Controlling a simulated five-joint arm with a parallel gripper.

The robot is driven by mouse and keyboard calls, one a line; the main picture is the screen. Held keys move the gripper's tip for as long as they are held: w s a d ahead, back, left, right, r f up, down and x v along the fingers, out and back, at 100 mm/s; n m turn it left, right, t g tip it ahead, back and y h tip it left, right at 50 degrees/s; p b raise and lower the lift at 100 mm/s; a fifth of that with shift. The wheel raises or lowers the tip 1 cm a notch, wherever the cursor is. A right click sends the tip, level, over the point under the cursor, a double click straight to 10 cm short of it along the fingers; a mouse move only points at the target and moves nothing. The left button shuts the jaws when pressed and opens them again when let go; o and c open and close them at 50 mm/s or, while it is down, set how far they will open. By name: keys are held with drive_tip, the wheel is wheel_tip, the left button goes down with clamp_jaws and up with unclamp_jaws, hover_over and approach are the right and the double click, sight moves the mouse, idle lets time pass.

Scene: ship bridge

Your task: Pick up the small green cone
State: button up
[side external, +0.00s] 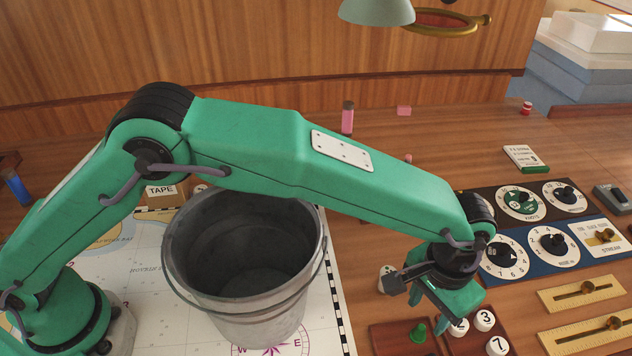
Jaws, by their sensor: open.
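A small green cone-shaped piece (418,333) with a narrow top stands on a brown wooden tray (388,342) near the bottom edge of the side external view. My gripper (442,304) points down, just above and to the right of the green piece in the picture. It is open, and I see nothing held in it. Its fingers are partly hidden by its own body, and the exact height above the tray cannot be told.
A grey metal bucket (312,285) stands on a chart (140,278) left of my gripper, under my arm. Numbered white discs (485,320) lie right of the gripper. A dial panel (515,232) and brass sliders (575,290) are farther right. A pink cylinder (347,118) stands behind.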

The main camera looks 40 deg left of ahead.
sight(422, 326)
drive_tip(key=shift+f, duration=0.15)
drive_tip(key=shift+f, duration=2.45)
drive_tip(key=shift+c, duration=0.3)
clamp_jaws()
